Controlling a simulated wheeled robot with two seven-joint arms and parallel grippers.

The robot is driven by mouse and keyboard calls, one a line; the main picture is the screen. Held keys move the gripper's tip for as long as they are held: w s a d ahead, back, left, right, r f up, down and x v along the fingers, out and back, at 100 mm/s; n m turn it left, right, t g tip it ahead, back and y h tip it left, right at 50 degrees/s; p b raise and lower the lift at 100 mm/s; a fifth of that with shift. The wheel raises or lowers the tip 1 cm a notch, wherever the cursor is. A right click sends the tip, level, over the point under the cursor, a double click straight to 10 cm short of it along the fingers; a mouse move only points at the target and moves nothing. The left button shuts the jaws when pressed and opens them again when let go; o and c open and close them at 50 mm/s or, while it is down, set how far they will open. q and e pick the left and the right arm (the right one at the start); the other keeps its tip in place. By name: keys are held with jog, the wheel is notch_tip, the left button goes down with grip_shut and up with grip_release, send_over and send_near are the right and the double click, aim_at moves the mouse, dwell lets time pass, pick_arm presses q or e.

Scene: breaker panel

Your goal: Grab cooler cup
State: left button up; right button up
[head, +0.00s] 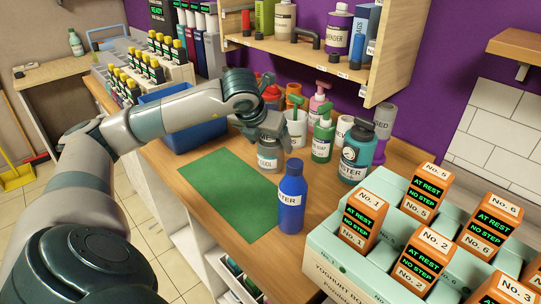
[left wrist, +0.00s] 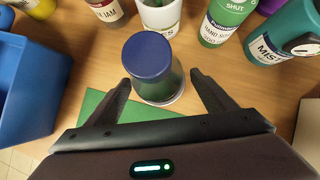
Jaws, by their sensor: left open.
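The cooler cup (head: 268,161) stands on the wooden counter at the back edge of the green mat, its label partly readable in the head view. In the left wrist view the cup (left wrist: 152,62) shows a round dark blue lid and a darker body. My left gripper (head: 268,135) is over the cup and hides its top in the head view. In the left wrist view the gripper (left wrist: 160,82) is open, with one finger on each side of the cup's near part. I cannot tell whether either finger touches it. My right gripper is not in view.
A blue bottle (head: 291,200) stands front right. A blue bin (head: 182,133) is left. The green mat (head: 225,190) is bare.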

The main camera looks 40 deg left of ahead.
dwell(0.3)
pick_arm(q)
jog(key=shift+r, duration=0.1)
jog(key=c, duration=1.7)
jog(key=shift+r, duration=0.15)
jog(key=shift+c, duration=0.2)
notch_tip(320, 180, up, 16)
jog(key=shift+f+b, duration=0.1)
jog(key=shift+b, duration=0.35)
jog(key=shift+r, duration=0.95)
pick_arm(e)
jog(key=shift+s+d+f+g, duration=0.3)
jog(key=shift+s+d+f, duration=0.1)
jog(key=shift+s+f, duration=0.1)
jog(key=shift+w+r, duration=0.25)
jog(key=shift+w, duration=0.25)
